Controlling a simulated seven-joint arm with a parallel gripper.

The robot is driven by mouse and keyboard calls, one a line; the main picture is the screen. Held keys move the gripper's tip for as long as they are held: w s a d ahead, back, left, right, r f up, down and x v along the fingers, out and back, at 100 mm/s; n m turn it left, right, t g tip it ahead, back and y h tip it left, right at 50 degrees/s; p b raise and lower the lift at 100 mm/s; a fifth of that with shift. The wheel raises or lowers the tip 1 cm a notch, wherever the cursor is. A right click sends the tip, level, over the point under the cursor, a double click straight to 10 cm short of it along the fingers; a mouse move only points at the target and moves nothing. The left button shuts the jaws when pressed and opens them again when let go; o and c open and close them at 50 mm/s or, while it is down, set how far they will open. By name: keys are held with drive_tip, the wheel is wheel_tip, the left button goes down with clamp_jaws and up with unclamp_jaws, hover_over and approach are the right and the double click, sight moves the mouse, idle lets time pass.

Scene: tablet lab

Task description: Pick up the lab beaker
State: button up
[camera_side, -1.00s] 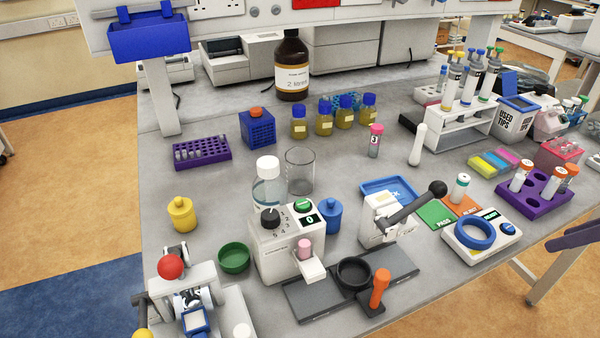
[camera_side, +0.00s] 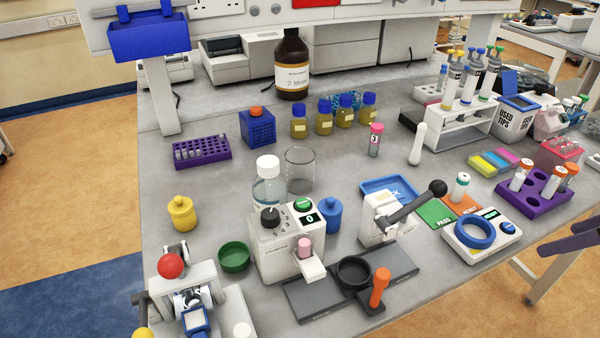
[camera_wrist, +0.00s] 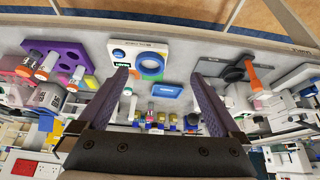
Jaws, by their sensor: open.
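The lab beaker (camera_side: 300,171) is a clear, empty-looking glass standing upright on the grey bench in the side view, just behind the white-capped bottle (camera_side: 267,182). I cannot make it out in the wrist view. My gripper (camera_wrist: 160,73) is open, with two dark fingers spread apart and nothing between them. In the side view only dark purplish finger parts (camera_side: 572,240) show at the right edge, far from the beaker and beyond the bench's right edge.
A white dial device (camera_side: 285,250) stands in front of the beaker, with a blue jar (camera_side: 330,215) nearby. Several amber bottles (camera_side: 323,118) stand behind it. A lever press (camera_side: 385,220), a blue-ring device (camera_side: 474,233) and a purple tube rack (camera_side: 533,190) lie between my gripper and the beaker.

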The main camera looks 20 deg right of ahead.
drive_tip(key=w+a+r+n+t+y, duration=0.1)
drive_tip(key=w+a+r+n, duration=0.2)
drive_tip(key=w+r, duration=0.9)
drive_tip(key=n+g+y, duration=0.2)
drive_tip(key=n, duration=0.2)
hover_over(300, 172)
drive_tip(key=s+d, duration=0.1)
drive_tip(key=d, duration=0.5)
wheel_tip(300, 172, down, 10)
drive_tip(key=shift+n+g, duration=0.3)
drive_tip(key=shift+g, duration=0.3)
drive_tip(key=x, duration=0.7)
drive_tip(key=s+x, duration=0.1)
drive_tip(key=x, duration=0.3)
drive_tip(key=shift+a+f, duration=0.25)
drive_tip(key=shift+f, duration=0.2)
drive_tip(key=shift+x, duration=3.2)
drive_tip(key=shift+w+d, duration=0.1)
drive_tip(key=shift+d, duration=0.05)
drive_tip(key=c, duration=1.2)
drive_tip(key=shift+r, duration=0.1)
